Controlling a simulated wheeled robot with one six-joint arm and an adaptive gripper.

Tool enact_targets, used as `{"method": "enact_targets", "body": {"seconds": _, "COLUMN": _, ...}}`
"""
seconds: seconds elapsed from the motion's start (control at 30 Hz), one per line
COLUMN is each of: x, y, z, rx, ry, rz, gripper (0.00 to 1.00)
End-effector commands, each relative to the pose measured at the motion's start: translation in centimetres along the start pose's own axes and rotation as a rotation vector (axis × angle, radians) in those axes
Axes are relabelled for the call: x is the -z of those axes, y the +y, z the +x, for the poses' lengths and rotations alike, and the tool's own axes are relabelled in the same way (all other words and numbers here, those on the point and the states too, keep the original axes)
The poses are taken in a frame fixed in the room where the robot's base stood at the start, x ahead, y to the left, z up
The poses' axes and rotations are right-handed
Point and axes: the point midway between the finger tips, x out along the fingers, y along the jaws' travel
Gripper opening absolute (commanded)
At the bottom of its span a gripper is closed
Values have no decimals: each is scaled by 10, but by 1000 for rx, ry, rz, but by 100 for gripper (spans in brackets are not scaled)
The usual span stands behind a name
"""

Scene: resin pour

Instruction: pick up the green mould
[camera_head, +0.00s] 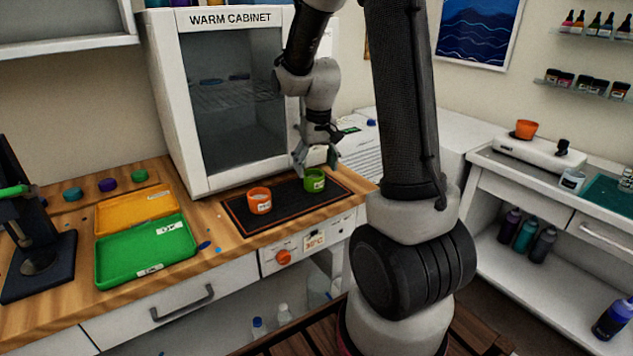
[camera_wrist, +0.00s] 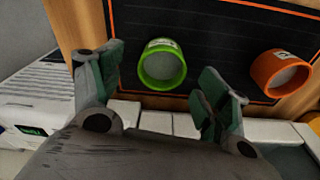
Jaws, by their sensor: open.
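The green mould (camera_head: 314,181) is a small round cup with a white label, standing on the right part of a black mat (camera_head: 285,219) with an orange border line. My gripper (camera_head: 316,170) is right above and beside it, pointing down. In the wrist view the green mould (camera_wrist: 162,66) lies between and just beyond the open fingers of my gripper (camera_wrist: 160,90), with pale contents inside. No finger clearly touches it. The base of the mould is partly hidden by its own wall.
An orange mould (camera_head: 260,201) stands on the same mat to the left and also shows in the wrist view (camera_wrist: 280,72). The warm cabinet (camera_head: 232,100) rises behind the mat. Green (camera_head: 140,262) and yellow (camera_head: 122,212) trays lie on the wooden counter at left.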

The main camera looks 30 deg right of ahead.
Motion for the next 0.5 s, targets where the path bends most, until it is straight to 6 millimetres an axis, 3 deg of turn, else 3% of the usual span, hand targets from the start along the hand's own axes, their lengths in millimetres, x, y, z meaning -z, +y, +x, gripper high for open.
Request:
{"method": "enact_targets", "body": {"seconds": 0.23, "x": 1, "y": -2, "z": 38, "rx": 0, "ry": -2, "rz": 0, "gripper": 76}}
{"method": "enact_targets", "body": {"seconds": 0.5, "x": 2, "y": -2, "z": 46, "rx": 1, "ry": 1, "rz": 0, "gripper": 76}}
